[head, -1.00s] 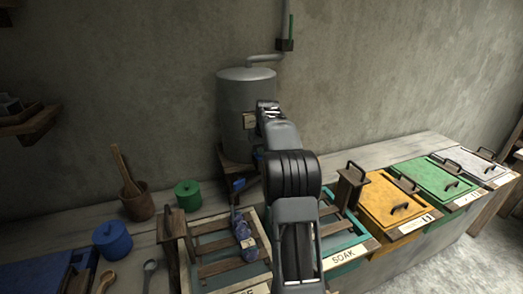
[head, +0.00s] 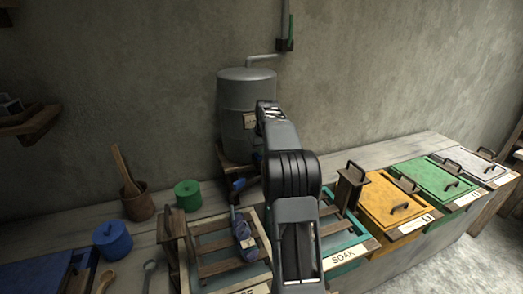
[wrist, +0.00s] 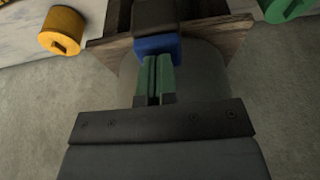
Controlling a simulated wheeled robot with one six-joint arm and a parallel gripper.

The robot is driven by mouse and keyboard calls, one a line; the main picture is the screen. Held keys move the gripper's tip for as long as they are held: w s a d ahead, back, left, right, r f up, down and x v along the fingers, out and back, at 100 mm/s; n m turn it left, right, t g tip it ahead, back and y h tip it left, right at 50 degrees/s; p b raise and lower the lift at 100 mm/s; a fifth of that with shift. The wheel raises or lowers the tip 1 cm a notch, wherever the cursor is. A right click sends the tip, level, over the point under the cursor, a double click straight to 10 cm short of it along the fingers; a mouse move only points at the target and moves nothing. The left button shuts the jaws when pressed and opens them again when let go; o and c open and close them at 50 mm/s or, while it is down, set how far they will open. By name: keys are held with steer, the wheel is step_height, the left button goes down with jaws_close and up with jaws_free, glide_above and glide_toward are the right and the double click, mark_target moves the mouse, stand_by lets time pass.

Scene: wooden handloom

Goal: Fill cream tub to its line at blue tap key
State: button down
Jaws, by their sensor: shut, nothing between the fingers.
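A grey tank (head: 240,105) stands on a wooden stand against the back wall in the head view. A blue part (head: 238,184), perhaps the blue tap key, shows low by the stand. In the wrist view a blue block (wrist: 157,47) lies just beyond the fingertips, against the wooden stand (wrist: 110,58); I cannot tell if they touch. My gripper (wrist: 158,62) is shut with its green fingers together and nothing between them. In the head view my arm hides the gripper. I cannot make out a cream tub or its line.
A slatted rack (head: 225,243) with a blue bottle-like object (head: 243,232) is in front. Yellow (head: 385,205) and green (head: 437,178) lidded bins stand right.

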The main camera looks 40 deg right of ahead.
steer(key=shift+s+a+f, duration=0.1)
steer(key=shift+s+f, duration=0.05)
steer(key=shift+f, duration=0.55)
steer(key=shift+r+p, duration=0.45)
steer(key=shift+r, duration=0.05)
step_height(320, 180, up, 5)
steer(key=p, duration=0.4)
steer(key=v, duration=0.9)
steer(key=shift+r+b, duration=0.2)
steer(key=shift+b, duration=0.1)
